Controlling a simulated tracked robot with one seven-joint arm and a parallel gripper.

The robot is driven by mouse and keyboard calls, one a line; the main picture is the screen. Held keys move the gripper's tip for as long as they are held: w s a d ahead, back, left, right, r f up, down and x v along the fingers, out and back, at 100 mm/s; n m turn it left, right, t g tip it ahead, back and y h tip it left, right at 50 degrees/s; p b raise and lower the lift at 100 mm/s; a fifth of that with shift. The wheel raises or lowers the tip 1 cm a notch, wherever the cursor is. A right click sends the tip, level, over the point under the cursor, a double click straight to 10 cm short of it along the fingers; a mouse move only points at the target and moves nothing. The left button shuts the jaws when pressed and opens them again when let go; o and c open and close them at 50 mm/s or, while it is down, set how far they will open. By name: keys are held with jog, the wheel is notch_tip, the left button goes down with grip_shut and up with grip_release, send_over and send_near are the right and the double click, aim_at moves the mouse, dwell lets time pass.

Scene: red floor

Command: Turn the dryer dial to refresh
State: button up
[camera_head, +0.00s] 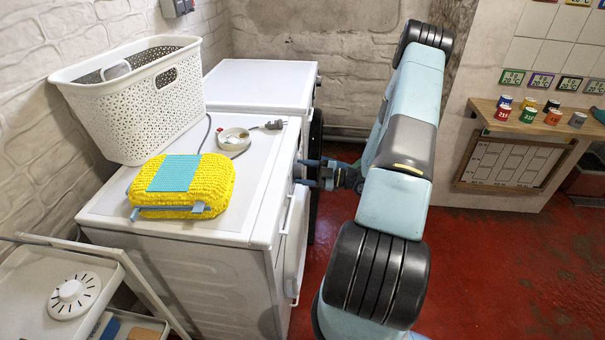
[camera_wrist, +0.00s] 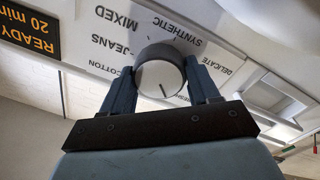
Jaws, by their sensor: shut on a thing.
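The dryer dial (camera_wrist: 160,78) is a round, light grey knob on the white control panel in the wrist view. My gripper (camera_wrist: 157,70) has one dark finger on each side of the dial and is shut on it. Upside-down labels for mixed, synthetic, jeans, cotton and delicate surround the dial. In the head view, my gripper (camera_head: 300,172) is at the front of the nearer white machine (camera_head: 262,215); the dial is hidden there.
An orange-on-dark display (camera_wrist: 30,35) reads READY 20 min. A second white machine (camera_head: 262,82) stands behind. Red floor (camera_head: 500,270) is open at right.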

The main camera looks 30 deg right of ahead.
jog(key=shift+r, duration=0.1)
jog(key=o, duration=1.1)
jog(key=shift+c, duration=0.2)
jog(key=shift+d, duration=0.1)
jog(key=v, duration=1.3)
jog(key=shift+s+d+f, duration=0.2)
jog(key=shift+d+f, duration=0.05)
